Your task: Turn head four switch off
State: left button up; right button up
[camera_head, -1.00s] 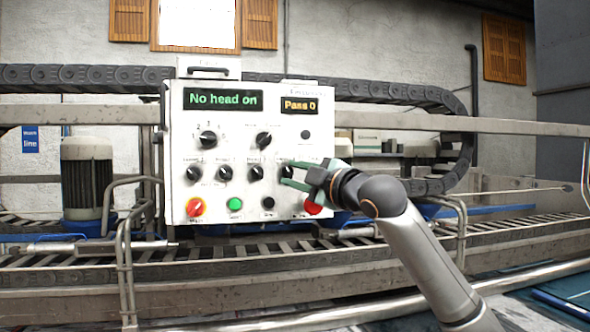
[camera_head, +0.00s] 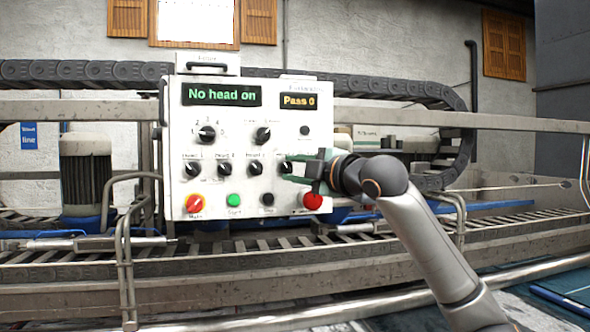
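The white control panel (camera_head: 240,185) faces me in the head view. Its display (camera_head: 222,95) reads "No head on" and the smaller one (camera_head: 299,101) reads "Pass 0". The row of head switches holds black knobs; the rightmost, the head four switch (camera_head: 286,167), is at my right gripper. My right gripper (camera_head: 294,171) has its green fingers at this knob, coming from the right. The fingers seem spread around the knob, but whether they touch it is too small to tell. My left gripper is out of view.
A metal rail (camera_head: 125,250) and roller conveyor run in front.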

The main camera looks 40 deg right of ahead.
jog(key=o, duration=0.5)
jog(key=shift+c, duration=0.2)
jog(key=s+a+b, duration=0.1)
jog(key=s+b, duration=0.3)
jog(key=s, duration=0.8)
jog(key=shift+s+a, duration=0.2)
jog(key=shift+s, duration=0.05)
jog(key=shift+f, duration=0.1)
